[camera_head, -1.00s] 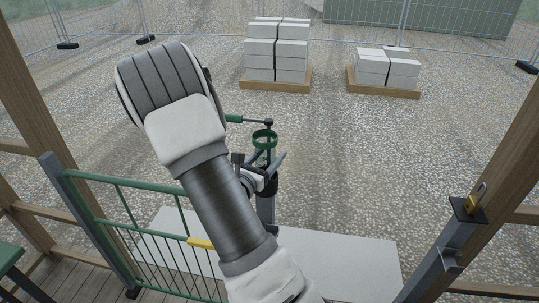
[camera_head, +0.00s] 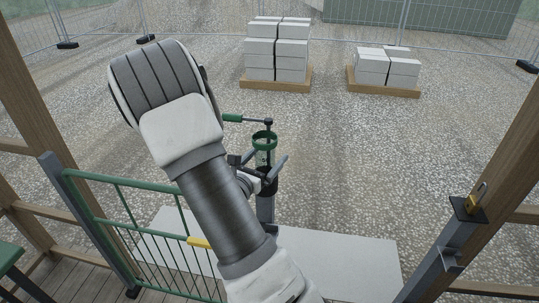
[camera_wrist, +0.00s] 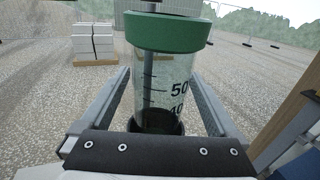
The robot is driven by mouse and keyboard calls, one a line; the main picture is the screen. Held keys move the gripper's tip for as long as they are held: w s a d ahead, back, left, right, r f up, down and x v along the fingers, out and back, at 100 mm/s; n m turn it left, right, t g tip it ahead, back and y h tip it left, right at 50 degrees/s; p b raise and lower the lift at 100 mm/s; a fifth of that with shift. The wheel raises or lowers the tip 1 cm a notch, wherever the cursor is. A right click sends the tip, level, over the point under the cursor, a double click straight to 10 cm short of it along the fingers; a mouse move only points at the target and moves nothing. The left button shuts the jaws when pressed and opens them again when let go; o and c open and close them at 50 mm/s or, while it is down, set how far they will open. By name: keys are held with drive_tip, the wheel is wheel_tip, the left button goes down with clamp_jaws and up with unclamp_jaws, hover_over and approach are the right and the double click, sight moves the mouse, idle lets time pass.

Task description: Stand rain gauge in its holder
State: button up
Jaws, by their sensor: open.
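The rain gauge (camera_head: 264,157) is a clear tube with a green rim and printed marks; it stands upright on the dark post outside the hut. In the wrist view the gauge (camera_wrist: 162,75) fills the middle, and its foot sits inside a dark ring, the holder (camera_wrist: 178,128). In the head view the holder (camera_head: 267,187) is partly hidden by my gripper. My gripper (camera_head: 259,163) is open, one finger on each side of the gauge. The wrist view shows a gap between the tube and both fingers.
A green railing gate (camera_head: 150,235) stands at left, and a wooden post with a padlock (camera_head: 474,205) at right. Block pallets (camera_head: 276,86) and open gravel lie beyond.

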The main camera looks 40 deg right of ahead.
drive_tip(key=b+v, duration=0.1)
drive_tip(key=v, duration=0.9)
drive_tip(key=s+a+r+m+g+y, duration=0.25)
drive_tip(key=s+m+g+y, duration=0.5)
drive_tip(key=s+m, duration=0.7)
drive_tip(key=a+r+m+t+y, duration=0.3)
drive_tip(key=a+r+m+y, duration=0.1)
drive_tip(key=a, duration=0.3)
drive_tip(key=a+r+m+t+y, duration=0.3)
drive_tip(key=a+r+m+y, duration=0.1)
drive_tip(key=a, duration=0.3)
drive_tip(key=shift+a+r+y, duration=0.15)
drive_tip(key=shift+r+y, duration=0.15)
drive_tip(key=shift+y, duration=0.25)
drive_tip(key=shift+s, duration=0.1)
